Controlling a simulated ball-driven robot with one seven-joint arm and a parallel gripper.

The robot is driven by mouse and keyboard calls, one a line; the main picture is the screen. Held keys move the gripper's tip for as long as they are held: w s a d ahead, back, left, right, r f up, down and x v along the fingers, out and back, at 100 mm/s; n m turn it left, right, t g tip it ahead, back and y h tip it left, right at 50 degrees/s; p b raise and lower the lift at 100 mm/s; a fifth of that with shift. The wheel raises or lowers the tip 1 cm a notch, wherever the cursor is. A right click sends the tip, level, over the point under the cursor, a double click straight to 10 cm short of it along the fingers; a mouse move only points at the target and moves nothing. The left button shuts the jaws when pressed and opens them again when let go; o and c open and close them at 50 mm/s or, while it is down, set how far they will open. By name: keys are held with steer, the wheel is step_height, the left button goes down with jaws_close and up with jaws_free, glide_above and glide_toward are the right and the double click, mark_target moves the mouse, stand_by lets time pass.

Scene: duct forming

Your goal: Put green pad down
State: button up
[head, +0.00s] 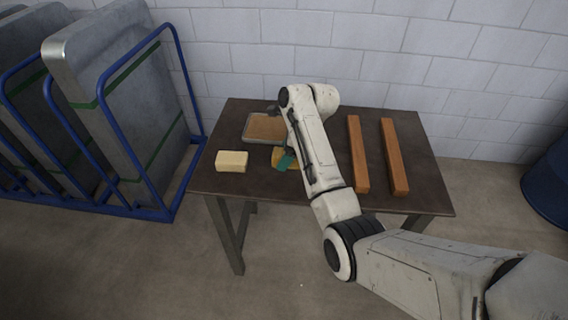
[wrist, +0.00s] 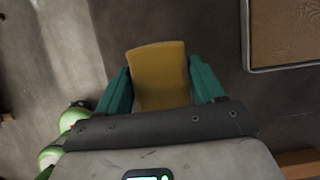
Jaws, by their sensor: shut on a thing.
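My gripper (wrist: 160,82), with teal fingers, is shut on a yellow-ochre pad (wrist: 160,75), one finger at each side. In the head view my gripper (head: 286,160) is over the dark table (head: 220,182), left of the middle, and part of the ochre pad (head: 277,155) shows beside a teal finger. My arm hides the rest. I cannot tell whether the pad touches the tabletop. The pad in my gripper looks ochre, and I see no clearly green pad.
A shallow tray (head: 246,137) with a brown sheet lies behind my gripper. A cream block (head: 231,161) sits at the left front. Two wooden bars (head: 357,155) (head: 394,158) lie at the right. A blue rack (head: 108,110) stands left of the table. Bare tabletop shows between them.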

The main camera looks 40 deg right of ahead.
steer(key=shift+w+d+f, duration=0.25)
steer(key=shift+w+f, duration=0.15)
steer(key=shift+f, duration=0.2)
steer(key=shift+w+d+f, duration=0.25)
steer(key=shift+w+f, duration=0.15)
steer(key=shift+f, duration=1.65)
steer(key=o, duration=0.9)
steer(key=shift+f, duration=0.1)
